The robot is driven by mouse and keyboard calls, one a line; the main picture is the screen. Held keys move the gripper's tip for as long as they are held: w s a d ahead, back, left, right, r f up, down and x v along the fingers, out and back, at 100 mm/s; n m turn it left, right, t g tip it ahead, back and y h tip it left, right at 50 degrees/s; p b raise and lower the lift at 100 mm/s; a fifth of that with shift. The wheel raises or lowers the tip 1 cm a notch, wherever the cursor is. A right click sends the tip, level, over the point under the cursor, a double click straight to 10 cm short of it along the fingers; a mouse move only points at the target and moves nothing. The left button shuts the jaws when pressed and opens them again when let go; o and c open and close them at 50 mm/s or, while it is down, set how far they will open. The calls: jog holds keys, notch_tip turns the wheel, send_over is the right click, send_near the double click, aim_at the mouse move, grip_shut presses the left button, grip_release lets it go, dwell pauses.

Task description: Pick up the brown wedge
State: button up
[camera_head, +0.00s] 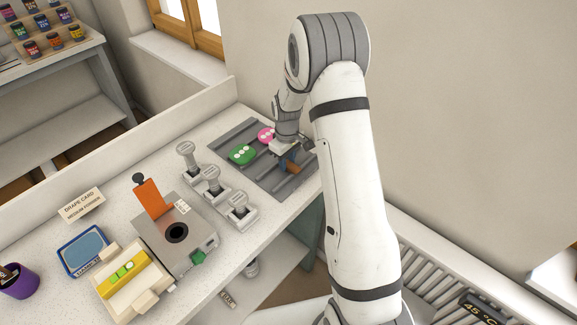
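The brown wedge (292,167) is small and dark brown. It shows just below my gripper, on or just above the grey ribbed rack at the far right of the counter. My gripper (286,154) points down over the rack, right at the wedge. The fingers are small and partly hidden, so I cannot tell whether they are open or shut, or whether they touch the wedge. My white arm passes in front of the wall to the right.
A green piece (242,155) and a pink piece (266,135) lie on the grey ribbed rack (262,184), left of my gripper. Several grey upright-handled tools (212,180) stand left of it. A grey box with an orange flap (151,197) stands nearer.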

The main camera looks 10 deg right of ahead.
jog(key=c, duration=0.4)
jog(key=shift+r, duration=0.15)
